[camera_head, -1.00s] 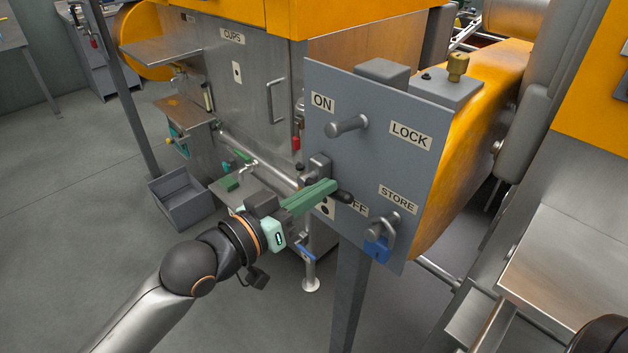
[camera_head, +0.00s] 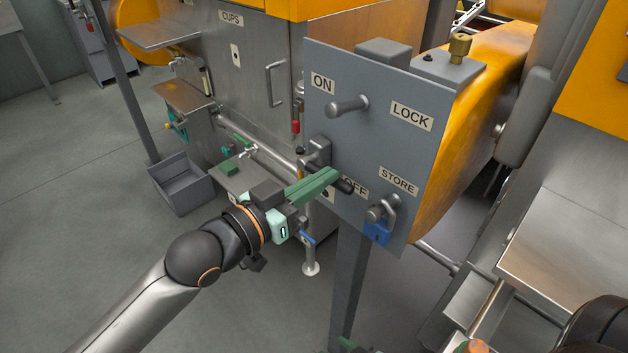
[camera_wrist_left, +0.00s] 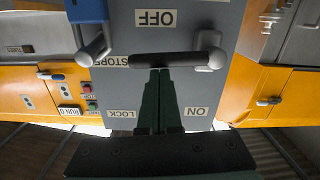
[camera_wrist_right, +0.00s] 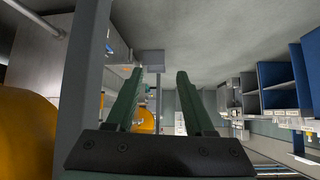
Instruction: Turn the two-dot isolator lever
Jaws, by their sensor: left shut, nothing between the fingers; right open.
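The isolator lever has a grey hub (camera_head: 317,152) and a dark grip (camera_head: 344,186) on the grey panel (camera_head: 370,150). Its grip slants down right beside the partly covered OFF label. In the left wrist view the dark grip (camera_wrist_left: 170,60) lies across the fingertips. My left gripper (camera_head: 332,174) is shut and empty. Its green fingers overlap the lever in the head view; they look close to or against it, but contact is unclear. The dots beside OFF are mostly hidden behind the fingers. My right gripper (camera_wrist_right: 158,74) is open and empty, away from the lever.
A grey peg (camera_head: 347,106) sticks out near ON. A blue padlock (camera_head: 378,232) hangs on a peg near STORE. A steel cabinet labelled CUPS (camera_head: 250,80) stands behind left, with a grey bin (camera_head: 182,187) on the floor.

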